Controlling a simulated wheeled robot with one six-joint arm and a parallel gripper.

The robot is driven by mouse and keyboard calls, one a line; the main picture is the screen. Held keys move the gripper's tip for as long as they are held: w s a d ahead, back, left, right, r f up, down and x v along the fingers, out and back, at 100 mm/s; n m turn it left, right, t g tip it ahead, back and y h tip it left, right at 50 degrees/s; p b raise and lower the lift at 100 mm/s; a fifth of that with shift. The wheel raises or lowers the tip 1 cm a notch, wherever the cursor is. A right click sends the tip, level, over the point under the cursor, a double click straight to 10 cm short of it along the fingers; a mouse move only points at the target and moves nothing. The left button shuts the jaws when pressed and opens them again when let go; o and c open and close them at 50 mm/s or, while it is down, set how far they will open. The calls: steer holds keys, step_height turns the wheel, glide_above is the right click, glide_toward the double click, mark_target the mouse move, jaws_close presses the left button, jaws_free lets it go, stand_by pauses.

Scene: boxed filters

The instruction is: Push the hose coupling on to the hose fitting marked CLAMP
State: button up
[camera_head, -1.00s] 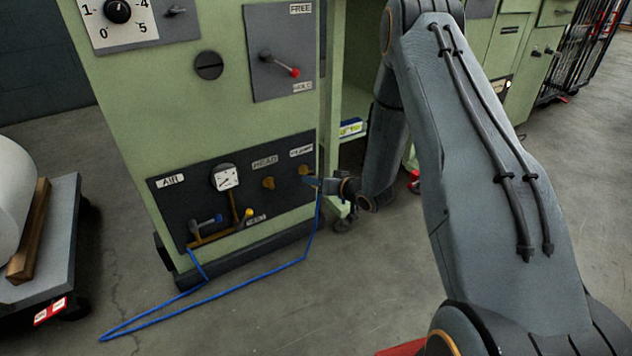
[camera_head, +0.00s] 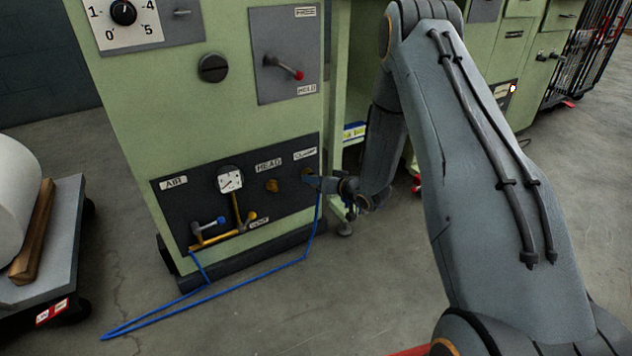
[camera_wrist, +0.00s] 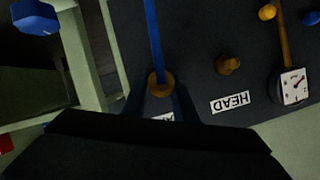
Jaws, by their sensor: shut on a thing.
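My gripper (camera_head: 312,181) is shut at the right end of the dark air panel, right at the fitting under the CLAMP label (camera_head: 305,154). In the wrist view my gripper (camera_wrist: 160,100) has its fingers on either side of a round brass hose coupling (camera_wrist: 160,84). The blue hose (camera_wrist: 153,35) runs from the coupling, and in the head view it hangs from the gripper to the floor. The CLAMP label is mostly hidden in the wrist view. The CLAMP fitting is largely hidden behind the coupling and fingers, so I cannot tell whether they are joined.
A brass fitting (camera_head: 272,185) under the HEAD label (camera_head: 268,165) stands bare to the left. A gauge (camera_head: 230,179) and yellow and blue valve handles are further left. The hose (camera_head: 200,301) loops over the floor. A green machine leg stands right of the panel.

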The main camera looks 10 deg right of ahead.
steer(key=shift+w+a, duration=0.2)
steer(key=shift+w, duration=0.25)
steer(key=o, duration=1.2)
steer(key=p+v, duration=0.3)
steer(key=v, duration=0.4)
steer(key=shift+s+d, duration=0.25)
steer(key=shift+s, duration=0.1)
steer(key=shift+r, duration=0.1)
